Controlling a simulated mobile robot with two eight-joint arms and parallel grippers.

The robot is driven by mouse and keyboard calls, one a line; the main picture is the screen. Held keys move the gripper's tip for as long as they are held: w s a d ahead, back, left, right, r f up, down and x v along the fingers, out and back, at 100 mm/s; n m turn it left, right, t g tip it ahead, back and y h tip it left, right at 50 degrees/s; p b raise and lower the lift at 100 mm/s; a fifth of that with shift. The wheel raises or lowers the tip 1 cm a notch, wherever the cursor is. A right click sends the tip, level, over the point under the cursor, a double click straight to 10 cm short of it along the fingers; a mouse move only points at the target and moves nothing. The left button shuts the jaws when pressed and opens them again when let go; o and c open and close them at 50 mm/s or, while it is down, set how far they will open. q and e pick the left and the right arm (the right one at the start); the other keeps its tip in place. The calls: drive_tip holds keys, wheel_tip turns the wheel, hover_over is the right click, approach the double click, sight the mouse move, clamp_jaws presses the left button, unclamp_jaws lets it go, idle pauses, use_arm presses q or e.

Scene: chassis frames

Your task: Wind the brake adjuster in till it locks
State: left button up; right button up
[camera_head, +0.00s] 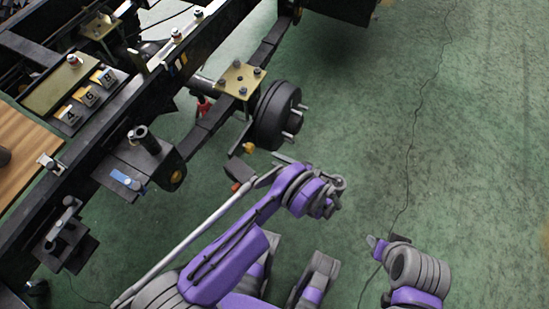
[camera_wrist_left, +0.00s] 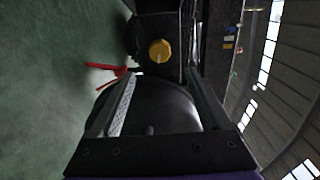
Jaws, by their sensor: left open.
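The brake adjuster shows as a yellow knob (camera_head: 248,148) low beside the brake drum (camera_head: 273,115) in the head view. In the left wrist view the yellow knob (camera_wrist_left: 159,50) faces me, just beyond and between the fingertips. My left gripper (camera_head: 264,168) is open and empty just below the knob; its two fingers (camera_wrist_left: 163,75) stand wide apart in the wrist view, not touching the knob. The dark drum (camera_wrist_left: 165,105) shows between the fingers.
The black chassis frame (camera_head: 190,52) runs diagonally across the left. A plate with bolts (camera_head: 240,78) sits above the drum. A red part (camera_wrist_left: 108,70) stands left of the knob in the wrist view. Green floor (camera_head: 460,120) at the right is clear.

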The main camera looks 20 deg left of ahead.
sight(252, 149)
use_arm(q)
drive_tip(key=a+n, duration=0.4)
drive_tip(key=n, duration=0.2)
drive_tip(key=a+n+b, duration=0.1)
drive_tip(key=a+n, duration=0.2)
drive_tip(key=n, duration=0.3)
drive_tip(key=a+n+b, duration=0.1)
drive_tip(key=a+n, duration=0.3)
drive_tip(key=n, duration=0.2)
drive_tip(key=shift+w+a+r, duration=0.1)
drive_tip(key=shift+w+a, duration=0.2)
clamp_jaws()
